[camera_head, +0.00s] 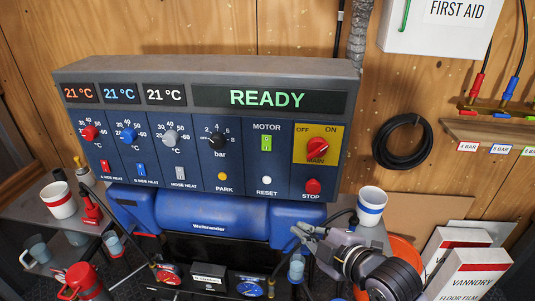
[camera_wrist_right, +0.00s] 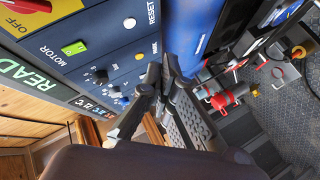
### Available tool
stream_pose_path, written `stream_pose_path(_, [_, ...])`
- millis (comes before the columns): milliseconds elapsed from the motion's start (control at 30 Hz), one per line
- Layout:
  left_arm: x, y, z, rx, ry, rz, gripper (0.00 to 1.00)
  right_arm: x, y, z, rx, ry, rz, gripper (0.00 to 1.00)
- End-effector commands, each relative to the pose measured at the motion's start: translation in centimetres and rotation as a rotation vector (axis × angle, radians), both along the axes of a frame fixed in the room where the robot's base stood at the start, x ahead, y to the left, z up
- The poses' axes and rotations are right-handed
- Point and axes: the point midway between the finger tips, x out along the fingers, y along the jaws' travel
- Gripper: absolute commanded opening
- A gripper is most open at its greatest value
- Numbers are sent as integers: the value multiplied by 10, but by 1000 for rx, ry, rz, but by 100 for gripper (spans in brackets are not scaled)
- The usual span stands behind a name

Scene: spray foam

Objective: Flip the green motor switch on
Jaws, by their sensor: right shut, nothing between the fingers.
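The green motor switch (camera_head: 266,143) sits under the MOTOR label on the dark blue control panel (camera_head: 240,160), left of the yellow MAIN plate. In the right wrist view the green switch (camera_wrist_right: 74,48) shows at the upper left. I cannot tell clearly which way its lever is set. My right gripper (camera_head: 303,234) is shut and empty, below the panel's lower right edge and apart from the switch. In the wrist view its fingers (camera_wrist_right: 160,76) are together, below and right of the switch. My left gripper is not in view.
A red MAIN knob (camera_head: 317,147) and red STOP button (camera_head: 313,186) are right of the switch; a white RESET button (camera_head: 267,180) is below it. The display (camera_head: 268,99) reads READY. A blue-banded white cup (camera_head: 371,206) stands right of the panel.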

Motion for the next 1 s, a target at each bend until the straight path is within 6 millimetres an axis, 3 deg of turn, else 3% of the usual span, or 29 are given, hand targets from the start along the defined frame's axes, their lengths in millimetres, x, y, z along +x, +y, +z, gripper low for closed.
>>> stream_pose_path(33, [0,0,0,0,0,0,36,13,6,23,-44,-101,52,0])
stream_pose_path(100, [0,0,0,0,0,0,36,25,14,50,-97,-224,114,0])
stream_pose_path(200, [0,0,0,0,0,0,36,36,21,79,-157,-359,171,0])
stream_pose_path(333, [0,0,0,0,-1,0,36,43,25,100,-202,-458,208,0])
stream_pose_path(767, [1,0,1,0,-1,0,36,45,27,106,-216,-487,218,0])
stream_pose_path(1000, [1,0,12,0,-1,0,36,65,43,108,-211,-486,217,0])
